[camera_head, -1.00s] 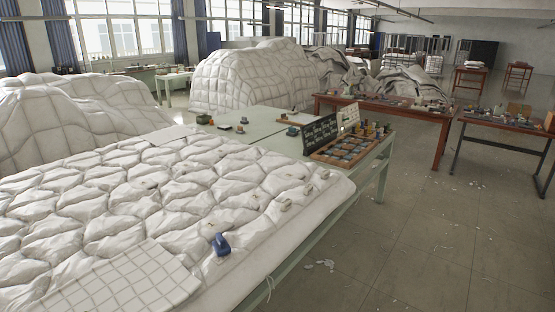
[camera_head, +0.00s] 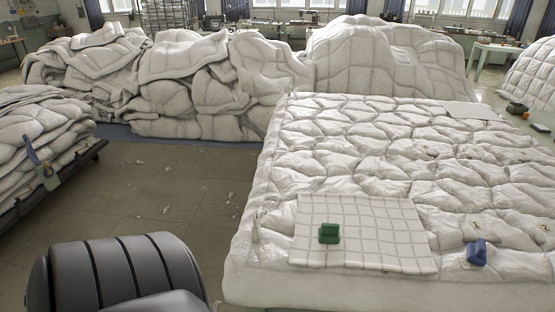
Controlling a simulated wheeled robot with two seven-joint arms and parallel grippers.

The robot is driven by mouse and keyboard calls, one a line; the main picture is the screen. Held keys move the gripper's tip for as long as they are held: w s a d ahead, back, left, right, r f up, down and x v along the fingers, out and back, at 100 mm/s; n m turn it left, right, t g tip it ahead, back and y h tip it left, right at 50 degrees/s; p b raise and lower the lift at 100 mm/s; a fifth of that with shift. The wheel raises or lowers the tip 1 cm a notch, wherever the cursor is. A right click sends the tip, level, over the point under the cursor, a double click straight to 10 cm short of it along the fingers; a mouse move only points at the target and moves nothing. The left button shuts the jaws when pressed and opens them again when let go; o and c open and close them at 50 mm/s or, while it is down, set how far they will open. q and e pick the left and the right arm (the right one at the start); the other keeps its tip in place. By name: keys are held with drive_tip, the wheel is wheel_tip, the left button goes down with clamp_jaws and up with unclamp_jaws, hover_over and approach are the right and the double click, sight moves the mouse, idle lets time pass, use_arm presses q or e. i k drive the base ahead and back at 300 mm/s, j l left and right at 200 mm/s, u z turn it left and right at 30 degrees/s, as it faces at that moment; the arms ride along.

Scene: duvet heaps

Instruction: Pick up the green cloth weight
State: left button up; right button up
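The green cloth weight (camera_head: 329,233) is a small block with a raised grip on top. It sits on the left part of a white grid-patterned cloth (camera_head: 385,212), which lies flat on the near edge of the quilted white duvet (camera_head: 352,152). A dark ribbed part of my own body fills the lower left of the view, apart from the weight. Neither of my grippers shows in this view.
A blue weight (camera_head: 477,252) sits on the duvet, right of the cloth. White duvet heaps (camera_head: 205,85) stand behind and left. A low dark cart (camera_head: 62,178) with folded duvets is at the far left.

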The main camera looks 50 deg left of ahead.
sight(328, 234)
drive_tip(key=u, duration=1.15)
